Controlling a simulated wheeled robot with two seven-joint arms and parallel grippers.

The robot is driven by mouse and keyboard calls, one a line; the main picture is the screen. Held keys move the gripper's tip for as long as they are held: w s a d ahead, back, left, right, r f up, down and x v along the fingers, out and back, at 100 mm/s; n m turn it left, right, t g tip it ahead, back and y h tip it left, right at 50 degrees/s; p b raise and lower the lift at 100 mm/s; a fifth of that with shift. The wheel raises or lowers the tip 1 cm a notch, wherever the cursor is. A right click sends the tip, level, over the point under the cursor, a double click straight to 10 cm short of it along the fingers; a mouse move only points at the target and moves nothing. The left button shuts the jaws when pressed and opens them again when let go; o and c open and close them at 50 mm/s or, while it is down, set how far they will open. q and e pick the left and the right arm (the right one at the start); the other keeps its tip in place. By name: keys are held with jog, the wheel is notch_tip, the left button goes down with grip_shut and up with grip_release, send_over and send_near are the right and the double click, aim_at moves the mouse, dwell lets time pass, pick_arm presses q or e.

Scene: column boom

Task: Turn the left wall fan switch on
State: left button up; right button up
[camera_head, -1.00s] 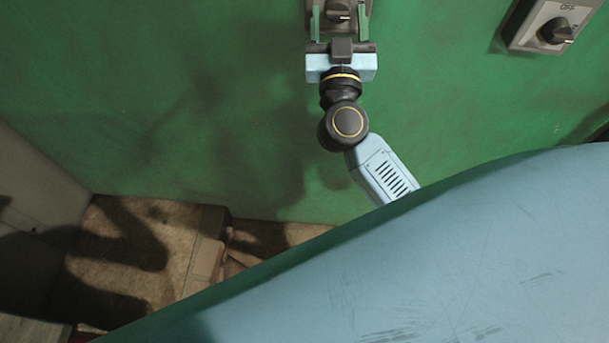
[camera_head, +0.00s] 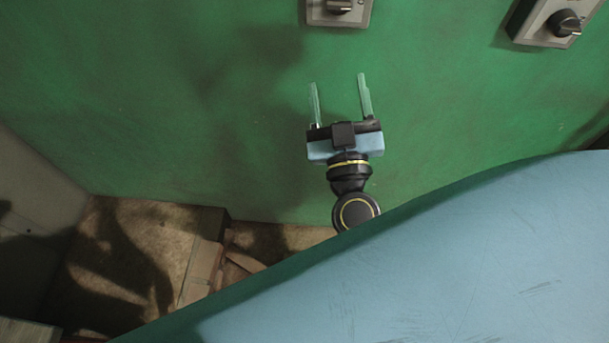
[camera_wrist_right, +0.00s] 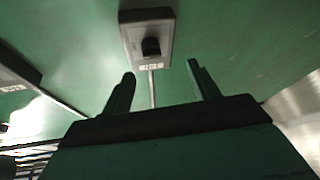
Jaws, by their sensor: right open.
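The left wall fan switch (camera_head: 338,10) is a grey box with a dark knob on the green wall, cut off by the top edge of the head view. In the right wrist view the switch box (camera_wrist_right: 133,30) shows its black knob (camera_wrist_right: 151,47) beyond the fingers. The knob's exact setting is hard to read. My right gripper (camera_head: 339,98) is open and empty, below the switch in the head view and apart from it. Its two fingers also show in the wrist view (camera_wrist_right: 162,88). My left gripper is not in view.
A second grey switch box (camera_head: 545,22) with a dark knob is on the wall at the upper right. A large light-blue surface (camera_head: 430,270) fills the lower right of the head view. The green wall (camera_head: 200,110) around the gripper is clear.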

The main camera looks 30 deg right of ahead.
jog(key=a+f+n+g+y, duration=0.1)
jog(key=f+n+y, duration=0.1)
jog(key=f, duration=0.6)
jog(key=w+a+f+n+g+y, duration=0.1)
jog(key=a+f+n+y, duration=0.1)
jog(key=f, duration=0.6)
jog(key=w+a+f+n+g+y, duration=0.1)
jog(key=f+y, duration=0.3)
jog(key=f, duration=0.4)
jog(key=shift+a+n+y, duration=0.3)
jog(key=shift+a+n, duration=0.1)
jog(key=shift+a, duration=0.1)
